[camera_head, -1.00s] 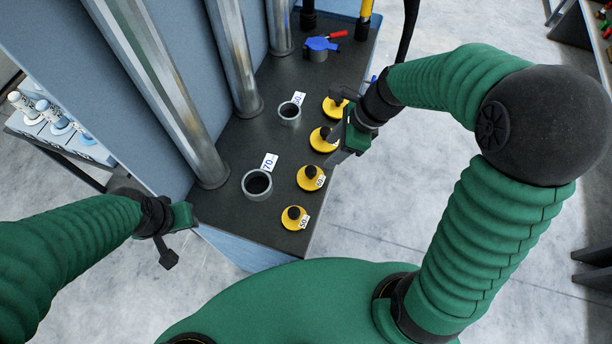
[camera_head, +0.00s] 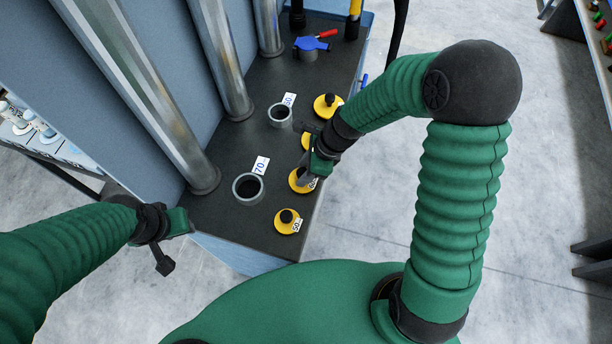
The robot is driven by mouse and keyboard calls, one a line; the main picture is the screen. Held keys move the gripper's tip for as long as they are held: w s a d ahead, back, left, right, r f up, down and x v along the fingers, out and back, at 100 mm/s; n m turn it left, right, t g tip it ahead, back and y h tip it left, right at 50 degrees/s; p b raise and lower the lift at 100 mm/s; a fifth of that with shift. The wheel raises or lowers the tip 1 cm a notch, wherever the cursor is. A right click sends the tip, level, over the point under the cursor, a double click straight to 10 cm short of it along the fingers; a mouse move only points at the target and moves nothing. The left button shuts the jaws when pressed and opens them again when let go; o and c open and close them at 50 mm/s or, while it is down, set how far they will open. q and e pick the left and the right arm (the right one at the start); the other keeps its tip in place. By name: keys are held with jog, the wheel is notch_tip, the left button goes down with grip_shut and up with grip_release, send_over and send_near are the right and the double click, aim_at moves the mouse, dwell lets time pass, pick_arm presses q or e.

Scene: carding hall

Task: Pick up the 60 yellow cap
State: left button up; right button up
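Several yellow caps with black knobs stand in a row on the dark bench top. The cap that seems to be labelled 60 (camera_head: 297,184) is second from the near end, its label partly covered. My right gripper (camera_head: 308,178) is at this cap's knob and hides most of it. I cannot tell whether its fingers touch or enclose the knob. The nearest cap, labelled 50 (camera_head: 287,221), sits just in front. My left gripper (camera_head: 186,222) is off the bench's left front edge, away from the caps; its finger opening does not show clearly.
Grey open sockets stand left of the caps, one with a 70 card (camera_head: 248,188) and one farther back (camera_head: 279,115). Metal columns (camera_head: 221,62) rise along the left. A blue valve with a red handle (camera_head: 312,43) is at the back. Another cap (camera_head: 326,106) stands beyond my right gripper.

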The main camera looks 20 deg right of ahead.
jog(key=shift+s+a+r, duration=0.1)
jog(key=shift+a, duration=0.35)
jog(key=c, duration=0.5)
jog(key=shift+a, duration=0.4)
grip_shut()
pick_arm(q)
jog(key=shift+a+f, duration=0.1)
jog(key=shift+a, duration=0.75)
pick_arm(e)
jog(key=shift+d, duration=0.1)
